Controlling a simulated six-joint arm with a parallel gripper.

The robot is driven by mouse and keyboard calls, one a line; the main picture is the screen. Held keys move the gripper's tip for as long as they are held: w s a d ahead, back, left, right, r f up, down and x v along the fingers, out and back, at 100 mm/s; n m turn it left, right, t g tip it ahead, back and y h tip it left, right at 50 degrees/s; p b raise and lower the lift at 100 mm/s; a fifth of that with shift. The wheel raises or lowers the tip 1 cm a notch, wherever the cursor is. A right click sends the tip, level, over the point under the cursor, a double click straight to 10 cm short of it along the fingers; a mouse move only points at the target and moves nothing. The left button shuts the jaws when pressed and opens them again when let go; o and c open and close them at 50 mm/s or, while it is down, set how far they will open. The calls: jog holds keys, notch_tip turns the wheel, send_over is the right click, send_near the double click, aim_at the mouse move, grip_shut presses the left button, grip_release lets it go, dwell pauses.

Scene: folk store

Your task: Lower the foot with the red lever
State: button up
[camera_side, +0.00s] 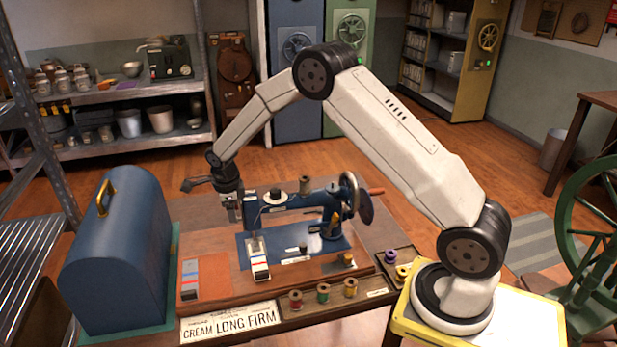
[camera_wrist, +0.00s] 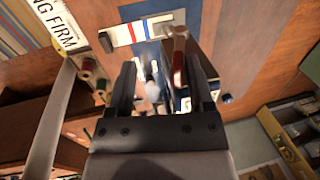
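The blue sewing machine (camera_side: 300,207) stands on the wooden table, with a striped cloth strip (camera_side: 261,266) at its needle end. The foot is too small to make out clearly. My gripper (camera_side: 233,215) is beside the machine's head, at its left end. In the wrist view my gripper (camera_wrist: 163,75) is open, its two dark fingers apart. The red lever (camera_wrist: 179,65) shows between them, nearer the right finger. I cannot tell whether that finger touches it. The lever is not clearly visible in the side view, where the gripper is in the way.
A blue domed case (camera_side: 120,255) stands left of the machine. A striped sample card (camera_side: 190,278) lies between them. Thread spools (camera_side: 323,292) line the front edge, by a "CREAM LONG FIRM" sign (camera_side: 230,324). The handwheel (camera_side: 357,197) is at the machine's right end.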

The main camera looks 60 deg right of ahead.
notch_tip(320, 180, up, 7)
jog(key=shift+s+a+r, duration=0.15)
jog(key=shift+s+a, duration=0.2)
jog(key=shift+s, duration=0.05)
dwell(0.7)
dwell(0.6)
jog(key=s+a+n, duration=0.3)
jog(key=s+n, duration=0.9)
jog(key=n, duration=0.1)
jog(key=s+a+n+t+y, duration=0.1)
jog(key=s+a+n, duration=0.3)
jog(key=s+n, duration=0.9)
jog(key=shift+s+a+r+n+y, duration=0.2)
jog(key=shift+a+n+y, duration=0.1)
jog(key=shift+n, duration=0.2)
